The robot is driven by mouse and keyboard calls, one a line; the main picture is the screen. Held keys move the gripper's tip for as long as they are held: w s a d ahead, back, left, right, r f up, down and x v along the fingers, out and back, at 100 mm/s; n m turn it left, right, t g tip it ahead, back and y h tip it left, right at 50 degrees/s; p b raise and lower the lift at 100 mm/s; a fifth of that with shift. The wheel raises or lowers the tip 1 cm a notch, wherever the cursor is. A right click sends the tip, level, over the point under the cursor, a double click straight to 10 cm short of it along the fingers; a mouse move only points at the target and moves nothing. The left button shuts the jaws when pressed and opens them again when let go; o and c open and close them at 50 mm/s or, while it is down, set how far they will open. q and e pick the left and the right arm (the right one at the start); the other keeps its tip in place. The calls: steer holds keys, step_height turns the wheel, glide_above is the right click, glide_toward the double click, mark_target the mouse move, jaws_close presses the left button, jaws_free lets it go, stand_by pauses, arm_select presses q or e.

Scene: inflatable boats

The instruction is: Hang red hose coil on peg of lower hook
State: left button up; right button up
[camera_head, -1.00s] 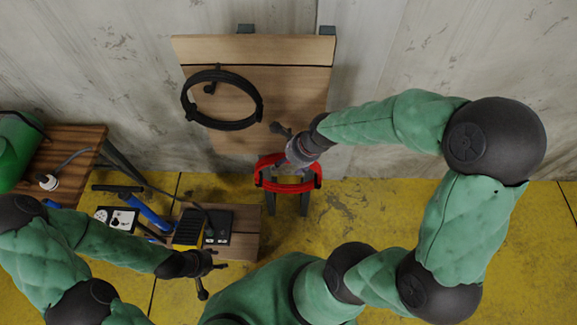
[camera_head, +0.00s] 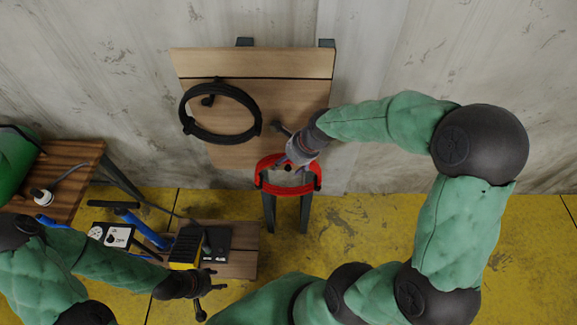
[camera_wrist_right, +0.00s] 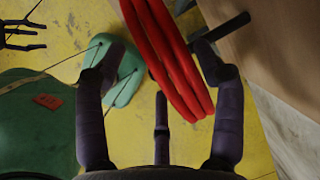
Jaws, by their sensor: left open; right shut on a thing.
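The red hose coil (camera_head: 290,190) is in front of the lower edge of the wooden board (camera_head: 300,90). My right gripper (camera_head: 290,155) is shut on its upper part. In the right wrist view the red strands (camera_wrist_right: 165,55) pass between my right gripper's fingers (camera_wrist_right: 163,85). A dark bar, which looks like a peg (camera_wrist_right: 232,25), sticks out beside the coil there, close to one fingertip; I cannot tell whether they touch. My left gripper (camera_head: 208,297) is open and empty, low at the left.
A black hose coil (camera_head: 222,138) hangs on the upper hook (camera_head: 208,100) of the board. A low wooden bench (camera_head: 240,262) holds a yellow-and-black box (camera_head: 187,247) and other items. A wooden table (camera_head: 75,165) stands left. The yellow floor (camera_head: 400,230) at right is clear.

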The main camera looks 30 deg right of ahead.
steer(key=shift+w+d+f+b, duration=0.1)
steer(key=shift+w+d+b, duration=0.3)
steer(key=shift+w, duration=0.35)
steer(key=shift+w+d+f+b, duration=0.1)
steer(key=shift+w+d+b, duration=0.15)
steer(key=shift+w+d, duration=0.35)
steer(key=shift+w+d+f+b, duration=0.1)
steer(key=shift+w+f+b, duration=0.2)
steer(key=shift+f, duration=0.35)
steer(key=shift+w+d+f+b, duration=0.1)
steer(key=shift+w+f+b, duration=0.15)
steer(key=shift+f, duration=0.6)
